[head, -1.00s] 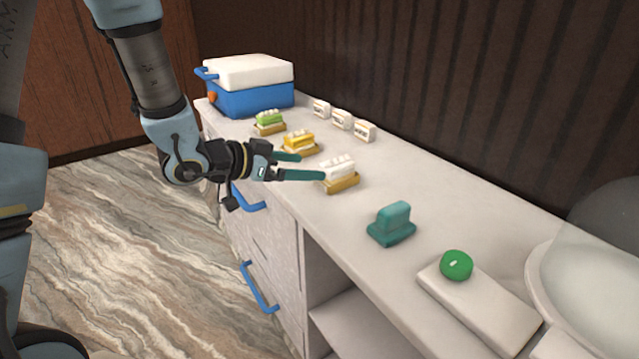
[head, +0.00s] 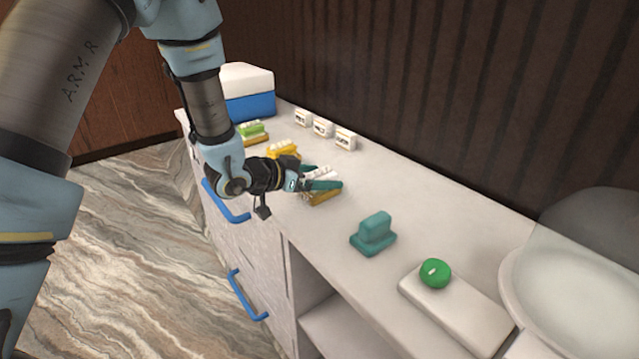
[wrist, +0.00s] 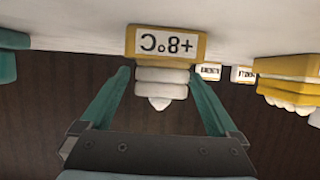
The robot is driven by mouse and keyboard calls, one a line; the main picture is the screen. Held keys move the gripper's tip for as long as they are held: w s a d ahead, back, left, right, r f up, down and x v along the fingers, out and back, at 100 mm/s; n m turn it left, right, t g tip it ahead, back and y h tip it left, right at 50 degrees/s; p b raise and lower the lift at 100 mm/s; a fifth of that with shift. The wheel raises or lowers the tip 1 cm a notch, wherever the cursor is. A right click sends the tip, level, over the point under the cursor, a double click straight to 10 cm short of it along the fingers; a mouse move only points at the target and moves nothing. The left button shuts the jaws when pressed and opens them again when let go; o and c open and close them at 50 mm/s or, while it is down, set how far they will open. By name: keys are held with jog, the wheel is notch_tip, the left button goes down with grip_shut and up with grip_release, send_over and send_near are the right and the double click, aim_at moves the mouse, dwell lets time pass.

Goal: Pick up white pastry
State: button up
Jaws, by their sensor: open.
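The white pastry (head: 322,175) sits on a small gold-brown stand (head: 326,196) on the counter. My gripper (head: 327,177) has two teal fingers and is open at the pastry. In the wrist view my gripper (wrist: 163,76) has one finger on each side of the pastry, with gaps visible between. The near finger hides part of the pastry in the head view.
Small white label blocks (head: 322,127) line the wall side. A teal block (head: 374,233) and a green knob (head: 435,273) on a white slab are nearer. Bare counter lies between.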

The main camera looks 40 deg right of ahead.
jog(key=c, duration=1.5)
jog(key=shift+r, duration=0.15)
